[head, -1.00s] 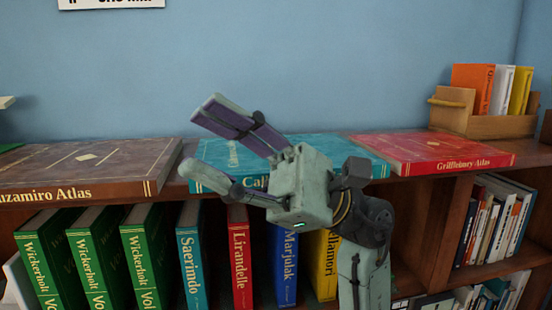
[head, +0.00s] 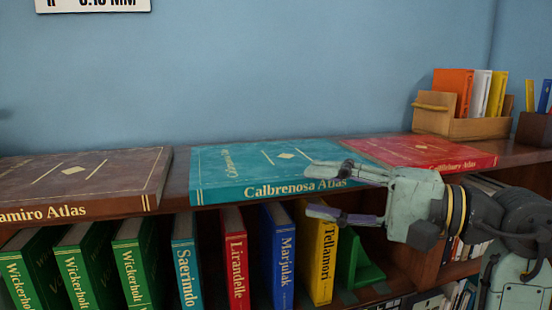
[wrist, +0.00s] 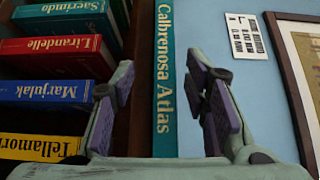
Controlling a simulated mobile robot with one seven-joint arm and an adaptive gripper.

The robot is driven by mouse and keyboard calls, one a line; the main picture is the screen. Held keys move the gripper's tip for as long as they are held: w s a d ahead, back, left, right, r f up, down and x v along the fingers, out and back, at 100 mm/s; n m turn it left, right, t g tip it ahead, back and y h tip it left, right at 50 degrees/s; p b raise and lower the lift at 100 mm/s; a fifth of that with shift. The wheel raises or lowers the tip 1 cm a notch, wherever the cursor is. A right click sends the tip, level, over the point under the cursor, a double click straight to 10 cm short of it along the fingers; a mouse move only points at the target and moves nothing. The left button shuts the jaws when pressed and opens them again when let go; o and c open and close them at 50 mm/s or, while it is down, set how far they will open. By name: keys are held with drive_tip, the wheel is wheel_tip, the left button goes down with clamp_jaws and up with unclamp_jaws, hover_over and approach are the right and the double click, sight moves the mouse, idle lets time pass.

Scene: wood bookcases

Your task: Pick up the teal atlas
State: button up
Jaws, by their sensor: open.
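The teal atlas (head: 240,172), marked Calbrenosa Atlas, lies flat on top of the bookcase (head: 178,190), its spine facing the front edge. My gripper (head: 322,192) is open and empty at the right part of that spine. In the head view its upper finger covers part of the atlas's right front, and its lower finger is below the bookcase top's edge. In the wrist view the teal spine (wrist: 164,140) shows in the gap between the two fingers (wrist: 160,75). I cannot tell whether they touch the atlas.
A brown atlas (head: 85,185) lies to the left and a red atlas (head: 420,153) close on the right. A wooden box of books (head: 465,127) stands further right. Several upright books, including a yellow one (head: 318,255), fill the shelf below. A green bookend (head: 360,262) stands beside them.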

sight(304, 186)
drive_tip(key=x, duration=0.1)
drive_tip(key=p+x, duration=0.1)
drive_tip(key=x, duration=0.1)
drive_tip(key=p+x, duration=0.1)
drive_tip(key=shift+a+r, duration=0.25)
drive_tip(key=shift+r, duration=0.15)
drive_tip(key=shift+w+a+f, duration=0.15)
drive_tip(key=shift+a, duration=0.3)
drive_tip(key=shift+c, duration=0.6)
clamp_jaws()
